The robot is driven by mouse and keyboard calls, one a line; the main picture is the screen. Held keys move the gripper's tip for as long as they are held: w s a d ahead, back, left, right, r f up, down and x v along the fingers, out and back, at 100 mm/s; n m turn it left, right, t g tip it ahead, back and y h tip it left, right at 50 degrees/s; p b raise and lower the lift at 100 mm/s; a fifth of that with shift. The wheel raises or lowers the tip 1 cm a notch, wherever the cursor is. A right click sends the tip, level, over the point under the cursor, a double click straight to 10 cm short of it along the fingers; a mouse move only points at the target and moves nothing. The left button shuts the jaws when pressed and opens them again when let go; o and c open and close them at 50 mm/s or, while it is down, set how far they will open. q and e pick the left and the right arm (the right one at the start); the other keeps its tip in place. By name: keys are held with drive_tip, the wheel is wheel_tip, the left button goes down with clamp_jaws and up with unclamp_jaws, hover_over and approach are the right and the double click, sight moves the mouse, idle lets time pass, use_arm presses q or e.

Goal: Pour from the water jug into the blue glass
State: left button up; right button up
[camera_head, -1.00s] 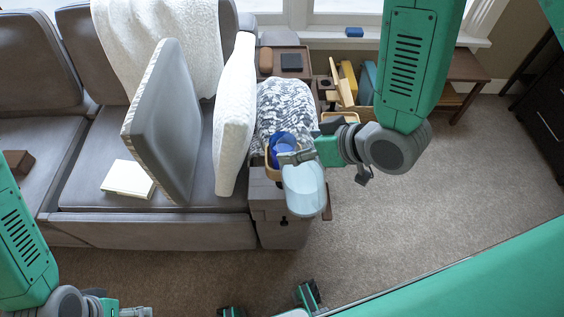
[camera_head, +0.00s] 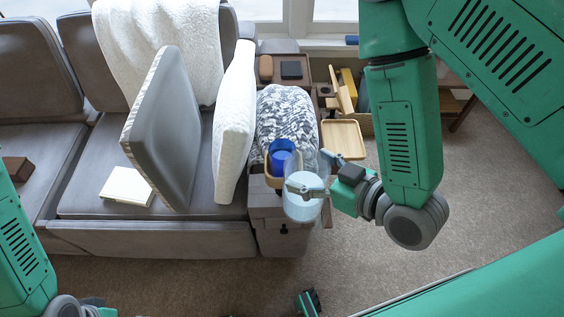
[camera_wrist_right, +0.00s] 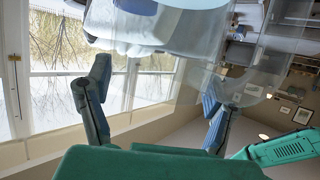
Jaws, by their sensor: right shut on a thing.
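The blue glass (camera_head: 281,152) stands in a small wooden tray (camera_head: 268,176) at the sofa's right arm. The clear water jug (camera_head: 303,207), with pale blue water in it, hangs just right of and nearer than the glass. In the right wrist view the see-through jug (camera_wrist_right: 165,28) fills the top, above my right gripper's fingers (camera_wrist_right: 155,85).
A patterned cushion (camera_head: 287,112) lies behind the glass. A white pillow (camera_head: 235,110) stands left of it. A square wooden tray (camera_head: 343,139) is right of the cushion. A brown side table (camera_head: 292,60) is farther back. Carpet (camera_head: 400,265) is open at right.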

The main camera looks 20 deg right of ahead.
drive_tip(key=shift+r, duration=0.1)
wheel_tip(320, 180, up, 4)
drive_tip(key=p, duration=0.3)
drive_tip(key=shift+p, duration=0.4)
drive_tip(key=shift+w, duration=0.1)
